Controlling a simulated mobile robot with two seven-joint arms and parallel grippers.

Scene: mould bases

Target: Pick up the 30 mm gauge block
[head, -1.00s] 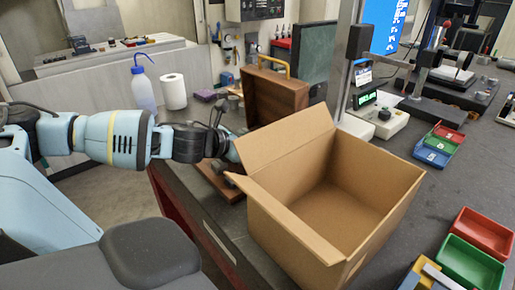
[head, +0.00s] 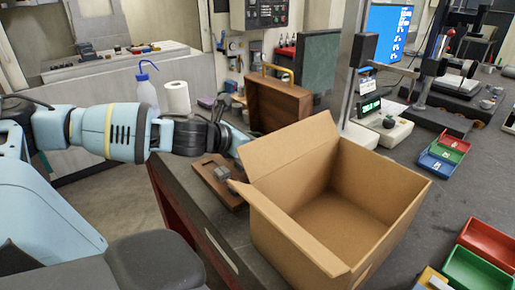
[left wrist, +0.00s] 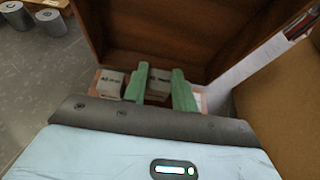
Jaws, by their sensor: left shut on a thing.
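My left gripper (left wrist: 160,84) has two green fingers, one on each side of a small grey gauge block (left wrist: 159,78) with dark lettering, and is shut on it. I cannot read the size clearly. Another grey block (left wrist: 110,83) with dark marking sits just left of the fingers in the left wrist view. In the head view the left gripper (head: 235,147) is beside the cardboard box flap, which partly hides it; the held block cannot be made out there. A wooden board (head: 230,196) with a grey block (head: 222,173) on it lies below the gripper. My right gripper is not in view.
An open, empty cardboard box (head: 345,205) stands close to the right of the gripper. A brown wooden case (head: 275,103) stands behind it. Red (head: 490,240) and green (head: 475,270) bins are at the right. A height stand and digital readout (head: 370,105) are farther back.

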